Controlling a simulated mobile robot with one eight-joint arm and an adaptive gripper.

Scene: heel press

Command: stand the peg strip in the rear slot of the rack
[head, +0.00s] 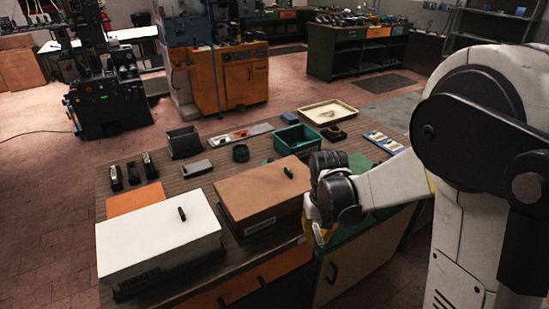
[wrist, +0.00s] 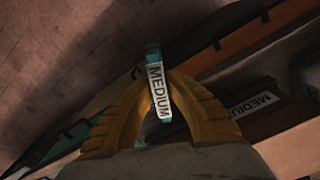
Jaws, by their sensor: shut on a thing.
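My gripper (head: 322,232) hangs at the front edge of the workbench, right of the brown-topped box. In the wrist view its two yellow fingers (wrist: 161,84) are shut on a narrow teal piece with a white label (wrist: 159,92) reading MEDIUM. I take this piece to be the peg strip; no pegs can be made out on it. It is held clear, with floor and bench edge behind it. In the head view the wrist and fingers hide it. I cannot surely tell which thing is the rack; a dark open-topped holder (head: 184,142) stands at the back left of the bench.
A white-topped box (head: 158,240) and a brown-topped box (head: 262,195) fill the bench front. Behind them are a grey block (head: 196,168), a teal bin (head: 296,139), a cream tray (head: 327,112) and a blue-and-white item (head: 382,142). Several small dark items stand at left.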

